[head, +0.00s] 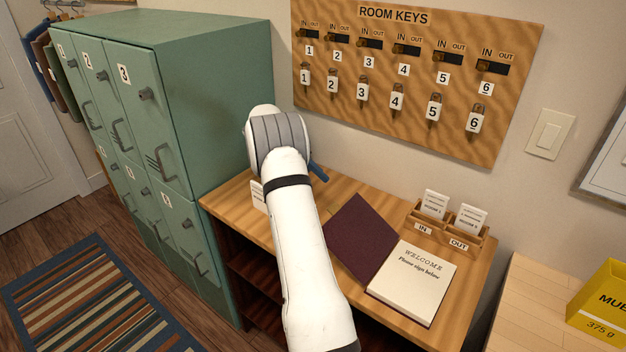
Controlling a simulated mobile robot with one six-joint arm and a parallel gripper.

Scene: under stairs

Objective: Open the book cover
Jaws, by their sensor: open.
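The book lies on the wooden desk with its white page (411,283) facing up, printed "WELCOME Please sign below". Its dark maroon cover (360,238) is turned open to the left of the page. I cannot tell whether the cover lies fully flat; my arm hides part of its left side. My gripper (318,172) is mostly hidden behind my white arm; only a blue finger part shows, above and left of the cover and apart from it in the picture. It is open, and nothing shows in it.
A wooden IN/OUT card holder (447,229) stands behind the page. A small white card (258,195) stands at the desk's left end. Green lockers (215,110) rise to the left. A key board (415,75) hangs on the wall. A yellow box (603,303) is at right.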

